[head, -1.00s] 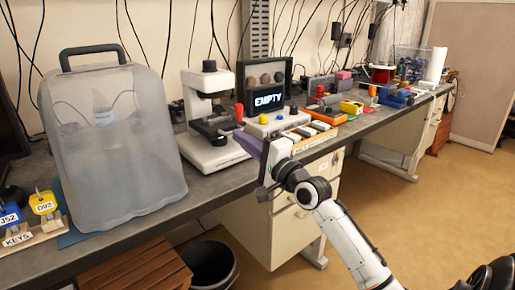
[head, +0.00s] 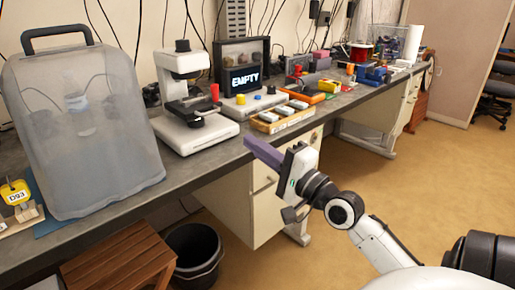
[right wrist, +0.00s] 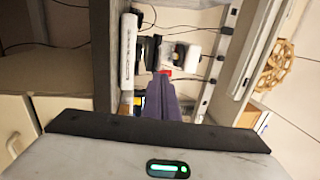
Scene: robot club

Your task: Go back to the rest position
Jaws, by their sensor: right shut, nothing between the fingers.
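My right gripper (head: 250,144) is in the middle of the head view, in front of the bench edge. Its purple fingers are shut together with nothing between them and point toward the bench (head: 206,157). In the right wrist view the same shut fingers (right wrist: 162,97) stick out ahead, with bench equipment beyond them. My right arm reaches in from the lower right. My left gripper is out of view.
On the bench are a translucent grey case (head: 85,125), a microscope (head: 187,95), an "EMPTY" display (head: 243,77) and a tray of small parts (head: 283,115). A wooden stool (head: 118,262) and black bin (head: 195,253) stand below. Open floor lies to the right.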

